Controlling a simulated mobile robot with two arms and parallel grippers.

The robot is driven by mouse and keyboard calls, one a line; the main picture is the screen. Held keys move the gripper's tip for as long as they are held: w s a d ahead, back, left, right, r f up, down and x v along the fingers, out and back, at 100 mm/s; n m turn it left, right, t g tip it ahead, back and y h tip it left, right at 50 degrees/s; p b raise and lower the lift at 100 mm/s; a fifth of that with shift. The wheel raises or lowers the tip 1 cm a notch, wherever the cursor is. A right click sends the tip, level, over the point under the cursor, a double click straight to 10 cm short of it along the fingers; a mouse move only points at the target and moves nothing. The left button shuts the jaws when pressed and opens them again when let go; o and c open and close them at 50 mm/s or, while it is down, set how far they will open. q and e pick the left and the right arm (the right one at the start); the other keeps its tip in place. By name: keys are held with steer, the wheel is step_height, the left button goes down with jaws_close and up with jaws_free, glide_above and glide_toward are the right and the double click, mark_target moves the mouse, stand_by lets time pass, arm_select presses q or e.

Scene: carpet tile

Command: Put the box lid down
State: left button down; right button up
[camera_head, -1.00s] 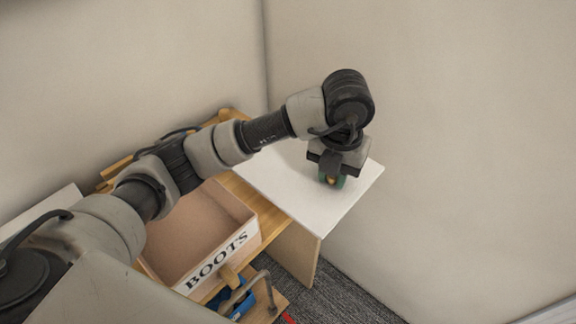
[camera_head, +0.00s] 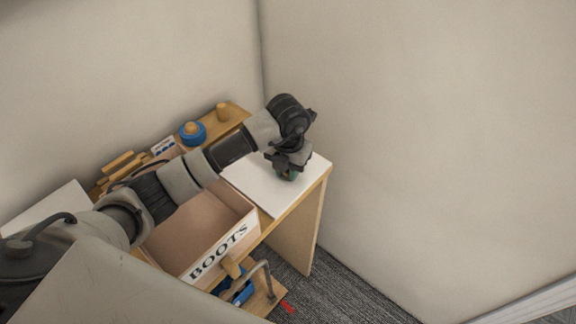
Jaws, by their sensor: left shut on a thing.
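The box lid (camera_head: 250,192) is a flat white panel at the right end of the wooden bench, beside the open box. It lies flat on the bench top or very close above it; I cannot tell which. My left gripper (camera_head: 289,173) points down over the lid's right part, shut on its small green handle, which is mostly hidden by the fingers. The open box (camera_head: 202,222), marked BOOTS, stands to the left of the lid, partly covered by my left arm. My right gripper is not in view.
The wooden bench (camera_head: 300,197) stands in a corner against two walls. Below the box, a shelf holds a blue item (camera_head: 238,289) and a curved metal handle (camera_head: 268,282).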

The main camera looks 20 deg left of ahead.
arm_select(q)
steer(key=shift+f, duration=0.25)
steer(key=c, duration=0.9)
jaws_free()
steer(key=shift+c, duration=0.2)
steer(key=shift+r, duration=0.1)
steer(key=shift+r, duration=0.2)
step_height(320, 180, up, 12)
steer(key=b, duration=0.1)
steer(key=shift+b, duration=0.4)
steer(key=shift+f, duration=0.15)
